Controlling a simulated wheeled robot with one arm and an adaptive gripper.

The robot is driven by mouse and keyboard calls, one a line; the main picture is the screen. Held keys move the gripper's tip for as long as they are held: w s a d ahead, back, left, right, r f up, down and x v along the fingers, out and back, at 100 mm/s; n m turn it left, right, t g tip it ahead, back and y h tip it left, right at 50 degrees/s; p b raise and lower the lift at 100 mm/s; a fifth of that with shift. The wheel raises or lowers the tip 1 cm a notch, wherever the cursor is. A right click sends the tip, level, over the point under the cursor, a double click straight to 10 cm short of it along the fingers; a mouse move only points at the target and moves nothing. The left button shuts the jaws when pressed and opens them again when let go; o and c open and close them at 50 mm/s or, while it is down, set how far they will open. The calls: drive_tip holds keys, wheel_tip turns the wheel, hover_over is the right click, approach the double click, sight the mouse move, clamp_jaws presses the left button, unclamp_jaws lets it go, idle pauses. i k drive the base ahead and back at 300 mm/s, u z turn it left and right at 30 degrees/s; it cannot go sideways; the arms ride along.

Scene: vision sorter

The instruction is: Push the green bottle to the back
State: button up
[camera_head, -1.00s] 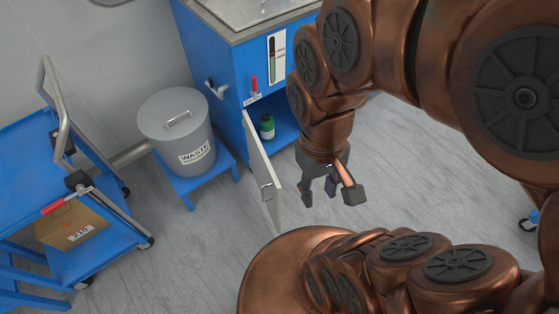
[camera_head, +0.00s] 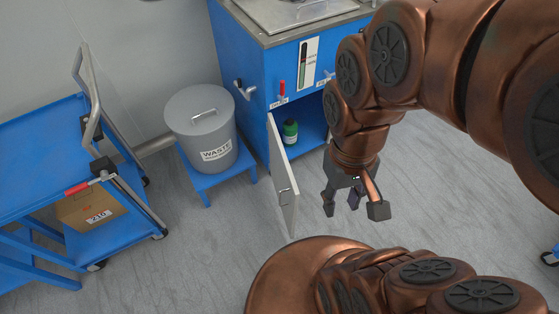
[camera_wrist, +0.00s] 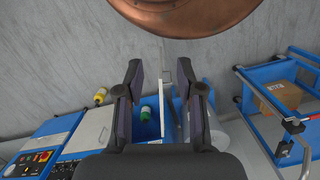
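The green bottle (camera_head: 290,132) stands on the blue floor of the open lower compartment of the blue cabinet (camera_head: 237,62), close behind the opened white door (camera_head: 283,180). In the wrist view the bottle (camera_wrist: 146,114) shows between the fingers, left of the door (camera_wrist: 163,90). My gripper (camera_head: 348,204) hangs in front of the cabinet, to the right of the door and apart from the bottle. Its fingers (camera_wrist: 162,84) are spread wide with nothing between them. The deeper inside of the compartment is in shadow.
A grey waste bin (camera_head: 205,130) stands on a blue step left of the cabinet. A blue cart (camera_head: 40,138) with a cardboard box (camera_head: 90,211) is at the left. A yellow bottle (camera_wrist: 101,96) shows in the wrist view. The floor around my gripper is clear.

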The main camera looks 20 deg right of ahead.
sight(290, 127)
drive_tip(key=u, duration=3.5)
drive_tip(key=k, duration=1.15)
drive_tip(key=z, duration=2.05)
